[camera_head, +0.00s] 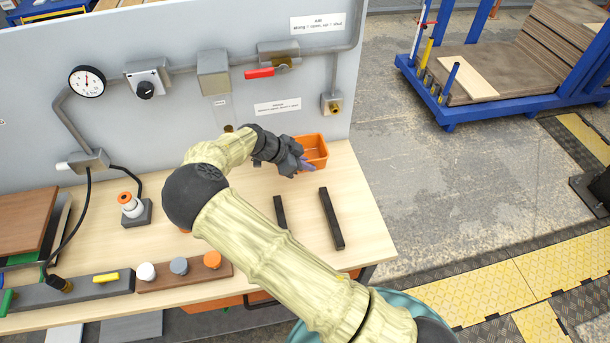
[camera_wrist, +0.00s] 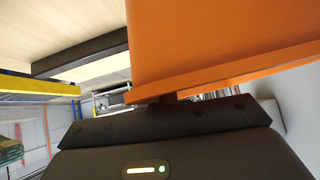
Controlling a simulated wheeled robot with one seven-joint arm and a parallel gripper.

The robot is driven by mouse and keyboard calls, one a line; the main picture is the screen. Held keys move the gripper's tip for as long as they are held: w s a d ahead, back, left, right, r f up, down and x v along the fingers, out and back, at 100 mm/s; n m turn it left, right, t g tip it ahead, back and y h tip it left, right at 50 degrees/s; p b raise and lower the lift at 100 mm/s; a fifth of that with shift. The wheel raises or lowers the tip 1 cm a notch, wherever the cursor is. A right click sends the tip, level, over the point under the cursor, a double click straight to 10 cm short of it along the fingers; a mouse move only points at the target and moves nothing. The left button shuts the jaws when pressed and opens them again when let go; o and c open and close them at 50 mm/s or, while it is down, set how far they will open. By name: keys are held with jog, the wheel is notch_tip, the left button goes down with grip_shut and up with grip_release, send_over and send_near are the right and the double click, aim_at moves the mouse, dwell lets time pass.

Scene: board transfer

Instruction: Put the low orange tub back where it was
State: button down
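The low orange tub (camera_head: 316,147) is at the back right of the wooden bench, near the grey panel. It looks upright, with its open top showing in the head view. My gripper (camera_head: 304,164) is at the tub's near left side, against or very close to its wall. In the wrist view the tub's orange wall and rim (camera_wrist: 220,45) fill the upper right, right up to the dark gripper body. The fingertips are hidden there, so I cannot see whether they are closed on the wall. I cannot tell whether the tub touches the bench.
Two dark bars (camera_head: 331,218) (camera_head: 280,211) lie on the bench (camera_head: 363,222) in front of the tub. A red-handled valve (camera_head: 260,73) and a small brass-ended fitting (camera_head: 333,105) are on the panel behind. The bench's right edge is close to the tub.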

jog(key=shift+f, duration=1.3)
jog(key=shift+f, duration=0.1)
jog(key=shift+f+p, duration=0.8)
jog(key=shift+f, duration=1)
jog(key=c, duration=1.7)
grip_release()
